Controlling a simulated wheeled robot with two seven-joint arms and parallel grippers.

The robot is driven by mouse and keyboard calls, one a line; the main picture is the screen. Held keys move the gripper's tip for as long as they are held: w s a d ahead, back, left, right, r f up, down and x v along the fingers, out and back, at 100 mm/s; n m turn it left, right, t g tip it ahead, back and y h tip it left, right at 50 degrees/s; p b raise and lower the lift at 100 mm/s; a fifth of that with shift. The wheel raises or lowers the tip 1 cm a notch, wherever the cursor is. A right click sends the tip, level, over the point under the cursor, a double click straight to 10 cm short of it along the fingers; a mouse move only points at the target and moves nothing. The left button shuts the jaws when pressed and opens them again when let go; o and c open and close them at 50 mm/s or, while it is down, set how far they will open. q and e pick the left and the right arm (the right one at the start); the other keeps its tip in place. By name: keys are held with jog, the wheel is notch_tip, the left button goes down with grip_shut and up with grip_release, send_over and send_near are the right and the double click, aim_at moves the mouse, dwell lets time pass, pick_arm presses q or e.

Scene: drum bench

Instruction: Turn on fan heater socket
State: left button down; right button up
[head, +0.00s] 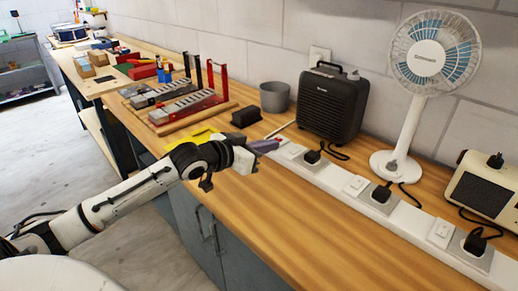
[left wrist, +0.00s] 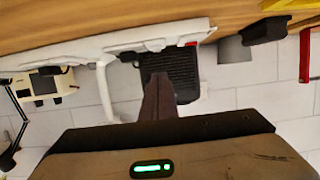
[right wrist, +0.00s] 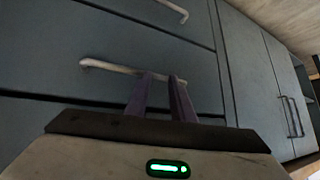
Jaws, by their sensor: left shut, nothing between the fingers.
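The dark fan heater (head: 333,103) stands at the back of the bench; it also shows upside down in the left wrist view (left wrist: 186,68). A white socket strip (head: 336,181) runs along the bench in front of it. Its near-heater socket holds a black plug (head: 312,157), with a white switch (head: 292,150) beside it. My left gripper (head: 272,145) is shut and empty, its fingertips by the strip's heater end. Whether they touch it I cannot tell. In the left wrist view its fingers (left wrist: 160,80) overlap the heater. My right gripper (right wrist: 160,78) is open and empty before a drawer handle (right wrist: 120,68).
A white desk fan (head: 412,85) and a cream appliance (head: 487,187) stand further right, with plugs (head: 381,193) and cables by the strip. A grey pot (head: 274,97) and a black block (head: 245,117) are left of the heater. The bench front is clear.

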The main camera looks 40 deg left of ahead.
pick_arm(q)
jog(key=shift+f+v, duration=0.1)
jog(key=shift+v, duration=0.75)
jog(key=shift+f+v, duration=0.15)
jog(key=shift+v, duration=0.65)
jog(key=shift+s, duration=0.1)
